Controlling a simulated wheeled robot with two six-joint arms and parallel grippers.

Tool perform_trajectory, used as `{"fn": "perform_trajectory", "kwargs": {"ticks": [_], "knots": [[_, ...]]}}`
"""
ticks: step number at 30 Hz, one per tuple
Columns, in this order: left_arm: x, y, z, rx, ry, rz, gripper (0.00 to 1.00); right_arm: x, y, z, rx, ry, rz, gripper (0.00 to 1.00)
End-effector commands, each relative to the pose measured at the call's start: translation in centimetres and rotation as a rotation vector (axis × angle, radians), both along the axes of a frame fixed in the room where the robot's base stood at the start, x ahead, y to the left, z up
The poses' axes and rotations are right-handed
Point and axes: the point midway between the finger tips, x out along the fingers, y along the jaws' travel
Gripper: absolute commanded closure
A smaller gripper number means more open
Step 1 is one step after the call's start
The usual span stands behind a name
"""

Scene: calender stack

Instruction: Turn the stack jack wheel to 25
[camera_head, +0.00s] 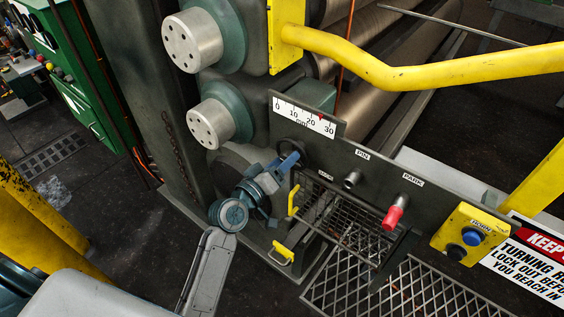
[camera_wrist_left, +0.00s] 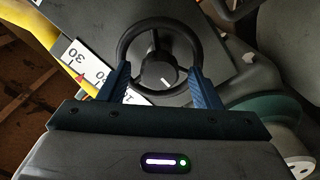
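The stack jack wheel (camera_head: 292,150), a dark ring with spokes and a hub, sits on the grey panel under the scale. The white mm scale (camera_head: 302,114) runs from 0 to 30, and its red pointer (camera_head: 320,117) stands between 20 and 30. My left gripper (camera_head: 288,162) reaches the wheel from the front. In the left wrist view the blue fingers (camera_wrist_left: 160,78) lie against opposite sides of the wheel's rim (camera_wrist_left: 160,20), seemingly shut on it. The hub (camera_wrist_left: 160,72) shows a white mark pointing to the lower right. My right gripper is not in view.
Right of the wheel are the PIN knob (camera_head: 352,179), the red PARK handle (camera_head: 394,215) and a yellow button box (camera_head: 468,238). A yellow rail (camera_head: 430,75) crosses above.

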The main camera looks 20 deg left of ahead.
Motion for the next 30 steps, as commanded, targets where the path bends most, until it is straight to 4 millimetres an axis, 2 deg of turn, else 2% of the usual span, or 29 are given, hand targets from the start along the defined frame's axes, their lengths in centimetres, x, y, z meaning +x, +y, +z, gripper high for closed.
{"fn": "perform_trajectory", "kwargs": {"ticks": [8, 11, 21, 25, 30], "knots": [[-0.4, 0.2, -0.1, 0.001, 0.0, 0.0, 0.42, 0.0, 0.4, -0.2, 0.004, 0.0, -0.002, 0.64], [-1.6, 0.6, -0.3, 0.002, 0.0, 0.001, 0.42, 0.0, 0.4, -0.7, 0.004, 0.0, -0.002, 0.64], [-7.9, 2.9, -0.3, 0.004, 0.001, -0.001, 0.42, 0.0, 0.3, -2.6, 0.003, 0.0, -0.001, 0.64], [-9.4, 3.4, -0.2, 0.002, 0.001, 0.0, 0.42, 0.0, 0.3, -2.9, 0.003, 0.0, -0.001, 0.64], [-10.1, 3.7, 0.0, 0.001, 0.0, 0.0, 0.42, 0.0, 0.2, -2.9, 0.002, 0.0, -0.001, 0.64]]}}
